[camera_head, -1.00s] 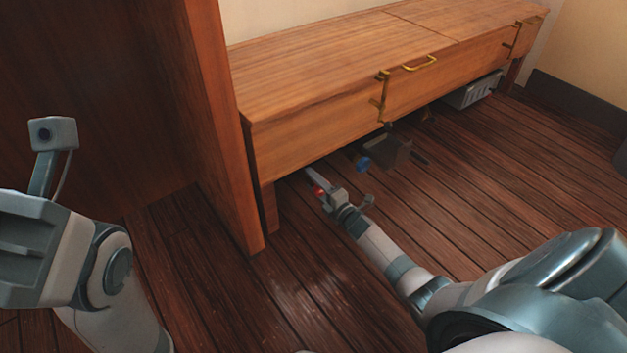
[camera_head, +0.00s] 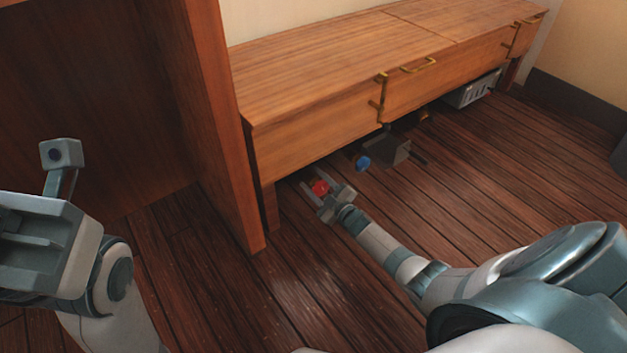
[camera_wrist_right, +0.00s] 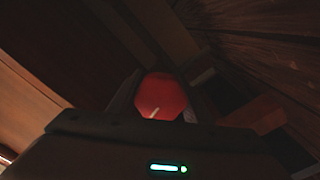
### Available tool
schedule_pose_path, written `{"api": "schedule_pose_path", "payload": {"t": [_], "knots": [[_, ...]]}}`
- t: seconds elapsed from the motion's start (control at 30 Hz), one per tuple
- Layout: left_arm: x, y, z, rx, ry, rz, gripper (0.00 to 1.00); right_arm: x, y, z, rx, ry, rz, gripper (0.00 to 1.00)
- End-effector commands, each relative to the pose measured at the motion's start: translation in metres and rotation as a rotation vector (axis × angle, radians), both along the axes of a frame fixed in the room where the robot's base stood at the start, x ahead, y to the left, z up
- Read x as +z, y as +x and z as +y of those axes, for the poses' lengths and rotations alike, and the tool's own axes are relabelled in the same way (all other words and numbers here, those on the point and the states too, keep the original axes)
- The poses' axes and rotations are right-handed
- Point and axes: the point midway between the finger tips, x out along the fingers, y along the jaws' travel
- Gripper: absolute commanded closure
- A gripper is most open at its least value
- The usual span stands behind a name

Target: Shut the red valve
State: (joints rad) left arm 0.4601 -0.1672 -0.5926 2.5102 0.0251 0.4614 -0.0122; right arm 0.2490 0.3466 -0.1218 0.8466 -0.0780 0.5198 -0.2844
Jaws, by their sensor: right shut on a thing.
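The red valve (camera_head: 320,187) is a small red knob low under the front of the wooden bench. In the right wrist view the red valve (camera_wrist_right: 161,96) fills the space between the fingers. My right gripper (camera_head: 320,190) reaches down to floor level and is shut on the red valve, one finger on each side of it. The valve's body behind the knob is hidden in shadow. My left arm shows at the left of the head view, raised and away from the bench; its fingertips are not clearly visible.
A blue knob (camera_head: 362,163) sits just right of the red valve, beside a dark box (camera_head: 395,150) under the bench. The wooden bench (camera_head: 320,85) overhangs low above. A wooden panel (camera_head: 222,120) stands at its left. A grey unit (camera_head: 473,90) lies farther right. The front floor is clear.

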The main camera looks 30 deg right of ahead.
Motion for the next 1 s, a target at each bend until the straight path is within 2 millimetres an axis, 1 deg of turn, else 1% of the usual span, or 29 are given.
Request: {"api": "schedule_pose_path", "payload": {"t": [0.2,0.4,0.6,0.97,1.0], "knots": [[-0.0006,0.0026,-0.0007,0.009,0.011,0.008,0.69,-0.0006,-0.0005,-0.0013,-0.002,0.161,0.016,0.78],[-0.0003,0.003,-0.0009,0.012,0.014,0.008,0.69,-0.0008,-0.0006,-0.0018,-0.003,0.253,0.023,0.78],[0.0,0.0031,-0.0007,0.012,0.012,0.01,0.69,-0.0011,-0.0007,-0.0017,-0.002,0.29,0.026,0.78],[0.0011,0.003,0.0001,0.008,0.003,0.012,0.69,-0.0009,-0.0007,-0.0014,-0.002,0.295,0.025,0.78],[0.0012,0.0028,0.0002,0.008,0.003,0.012,0.69,-0.0009,-0.0007,-0.0014,-0.002,0.295,0.025,0.48]]}}
